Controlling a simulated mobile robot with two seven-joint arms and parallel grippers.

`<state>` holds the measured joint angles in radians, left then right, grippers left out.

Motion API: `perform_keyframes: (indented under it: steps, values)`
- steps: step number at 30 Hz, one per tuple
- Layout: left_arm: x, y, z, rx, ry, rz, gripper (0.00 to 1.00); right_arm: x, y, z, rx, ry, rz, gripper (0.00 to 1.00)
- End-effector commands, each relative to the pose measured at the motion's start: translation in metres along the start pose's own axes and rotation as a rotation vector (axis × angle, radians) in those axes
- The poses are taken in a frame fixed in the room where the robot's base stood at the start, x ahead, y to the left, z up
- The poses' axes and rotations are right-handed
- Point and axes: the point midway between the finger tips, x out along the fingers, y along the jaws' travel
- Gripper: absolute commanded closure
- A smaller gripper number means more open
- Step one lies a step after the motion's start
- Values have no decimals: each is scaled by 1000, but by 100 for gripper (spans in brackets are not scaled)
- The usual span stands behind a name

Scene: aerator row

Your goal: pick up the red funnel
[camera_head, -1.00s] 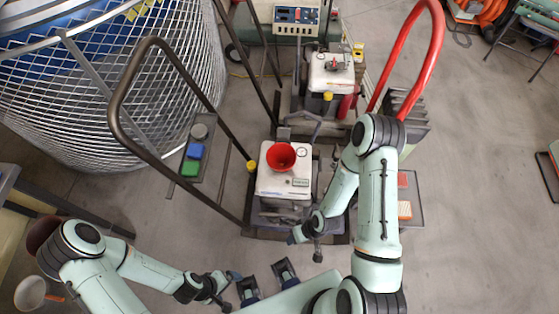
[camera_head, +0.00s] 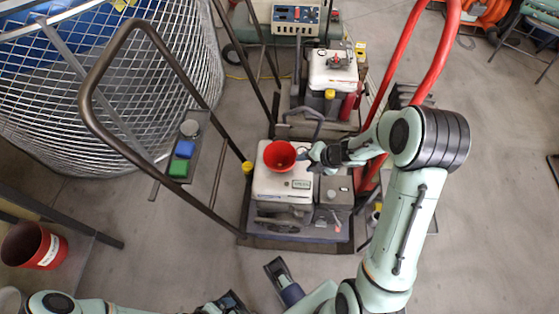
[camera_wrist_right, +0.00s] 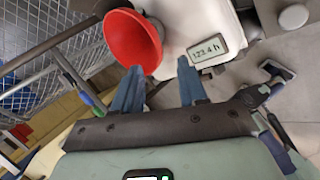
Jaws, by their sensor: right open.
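The red funnel (camera_head: 280,155) stands wide mouth up on top of the white machine (camera_head: 272,183) in the head view. My right gripper (camera_head: 308,155) is just right of the funnel's rim, open and empty. In the right wrist view, the red funnel (camera_wrist_right: 132,42) lies ahead and left of centre, close to the left finger. The open fingers of my right gripper (camera_wrist_right: 160,66) point towards the machine and are not around the funnel. Whether a finger touches the rim I cannot tell. My left arm is at the bottom edge of the head view; its fingers are not clear.
A brown handle frame (camera_head: 100,85) rises left of the machine, with a yellow cap (camera_head: 247,167) near the funnel. A second white machine (camera_head: 333,70) stands behind. A red handle (camera_head: 440,50) rises at right. A tray with green and blue blocks (camera_head: 181,158) lies left.

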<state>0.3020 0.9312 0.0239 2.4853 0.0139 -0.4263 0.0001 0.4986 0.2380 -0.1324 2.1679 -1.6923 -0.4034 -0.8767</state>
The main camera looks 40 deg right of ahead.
Motion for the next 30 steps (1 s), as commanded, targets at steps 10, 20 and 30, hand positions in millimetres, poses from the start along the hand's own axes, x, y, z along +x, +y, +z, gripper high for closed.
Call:
perform_keyframes:
  steps: [10,20,30]
  values:
    - [16,-3,-14,1,38,3,8,42,0,0,3,0,0,58]
    - [32,-10,-43,-6,111,0,8,83,2,4,3,2,-1,58]
    - [34,-12,-53,-8,142,-1,8,93,4,4,4,0,0,61]
